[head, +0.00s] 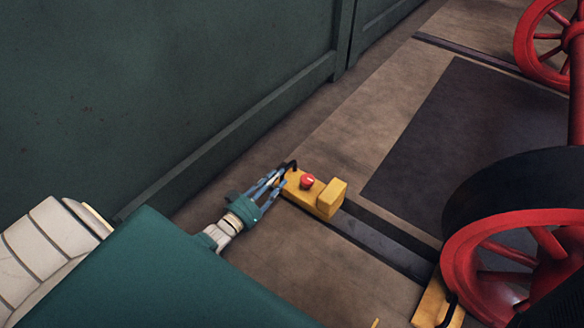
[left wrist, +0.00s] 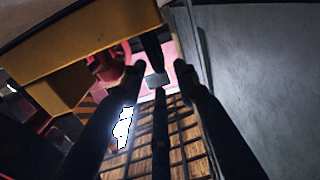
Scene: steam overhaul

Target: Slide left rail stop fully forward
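The left rail stop (head: 329,199) is a yellow block with a red knob on top. It sits on a dark rail and has a black handle (head: 291,165) at its left end. My left gripper (head: 280,174) is at that end, with its fingers spread close around the handle. In the left wrist view, the fingers (left wrist: 158,72) stand apart, and yellow metal (left wrist: 80,48) fills the upper left. I cannot tell whether the fingers touch the handle. My right gripper is not in view.
A green wall (head: 150,90) runs along the left, close to my left arm. A red wheel (head: 470,250) and another yellow stop (head: 430,304) with a black handle stand at the lower right. A dark floor panel (head: 470,130) lies beyond the rail (head: 385,245).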

